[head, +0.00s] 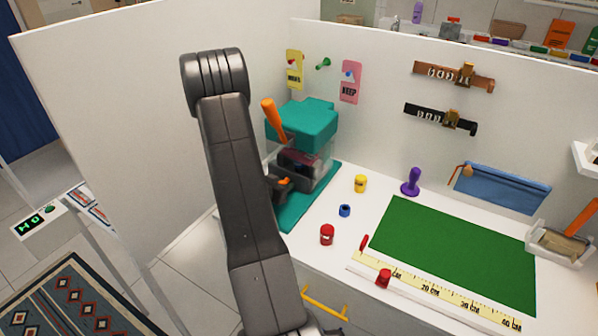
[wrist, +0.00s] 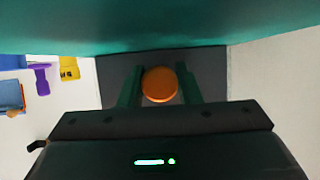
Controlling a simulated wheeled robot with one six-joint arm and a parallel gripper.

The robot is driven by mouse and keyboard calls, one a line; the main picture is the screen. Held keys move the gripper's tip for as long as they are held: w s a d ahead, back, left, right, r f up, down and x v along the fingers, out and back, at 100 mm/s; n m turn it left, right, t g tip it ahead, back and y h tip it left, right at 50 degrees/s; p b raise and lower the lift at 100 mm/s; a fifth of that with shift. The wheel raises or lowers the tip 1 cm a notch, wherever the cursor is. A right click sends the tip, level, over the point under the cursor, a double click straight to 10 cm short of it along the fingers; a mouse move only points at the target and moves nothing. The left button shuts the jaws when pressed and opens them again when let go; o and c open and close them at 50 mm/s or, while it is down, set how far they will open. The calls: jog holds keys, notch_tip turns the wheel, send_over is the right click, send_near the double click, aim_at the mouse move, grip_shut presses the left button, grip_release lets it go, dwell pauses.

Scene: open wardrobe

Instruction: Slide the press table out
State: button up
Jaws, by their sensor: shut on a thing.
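The teal press (head: 303,118) stands on a teal base at the back left of the white worktop, with an orange lever (head: 272,117) raised on its left. A clear guard surrounds its lower part, and the dark press table (head: 298,163) shows inside. The press's teal body (wrist: 150,30) fills the top of that view. How far the table is out cannot be told.
Yellow (head: 360,184), blue (head: 345,210) and red (head: 327,235) small pots stand right of the press. A purple stamp (head: 411,181) and a green mat (head: 450,245) lie further right. White panels (head: 130,110) close the left and back.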

jog(key=shift+s+a+f, duration=0.1)
jog(key=shift+s+a, duration=0.65)
jog(key=shift+s, duration=0.3)
jog(key=shift+s+a, duration=0.7)
jog(key=shift+s, duration=0.3)
jog(key=shift+s+a, duration=0.8)
jog(key=shift+s, duration=0.35)
jog(key=shift+s+a, duration=0.8)
jog(key=shift+s, duration=0.3)
jog(key=shift+s+a, duration=0.1)
jog(key=shift+s+a, duration=0.6)
jog(key=shift+s, duration=0.2)
jog(key=shift+s+a, duration=0.6)
jog(key=shift+s, duration=0.2)
jog(key=o, duration=0.4)
jog(key=shift+s, duration=0.15)
jog(key=shift+c, duration=0.2)
jog(key=shift+s+a, duration=0.35)
jog(key=shift+a, duration=0.05)
